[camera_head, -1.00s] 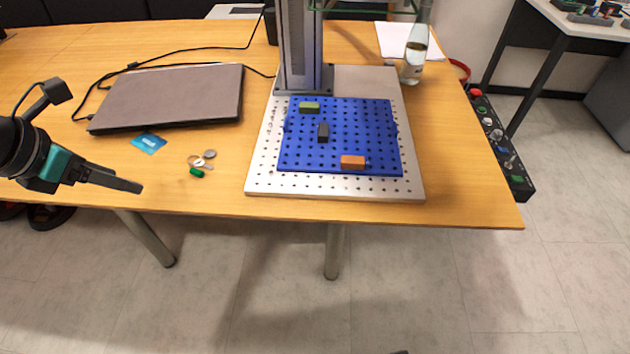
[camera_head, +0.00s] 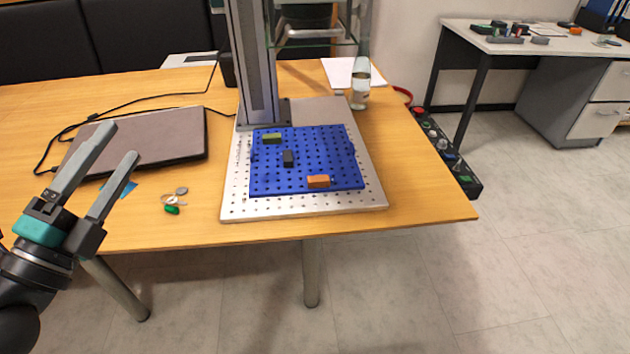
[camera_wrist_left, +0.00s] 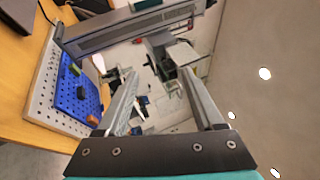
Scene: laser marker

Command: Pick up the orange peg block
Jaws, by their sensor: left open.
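The orange peg block (camera_head: 318,181) lies on the blue pegboard (camera_head: 330,150), near its front edge. A green block (camera_head: 271,138) and a dark block (camera_head: 288,158) sit on the same board. In the left wrist view the board (camera_wrist_left: 68,92) shows at the left, with the orange block (camera_wrist_left: 100,108) at its edge. My left gripper (camera_head: 119,140) is open and empty, over the left part of the table in the head view, well left of the board. Its two fingers also show in the left wrist view (camera_wrist_left: 160,85). My right gripper is not in view.
The board lies on a metal base plate (camera_head: 235,205) with a vertical column (camera_head: 252,70) behind. A laptop (camera_head: 150,138), keys (camera_head: 172,200) and a blue card lie left, near my gripper. A bottle (camera_head: 361,80) stands behind right. The table front right of the keys is clear.

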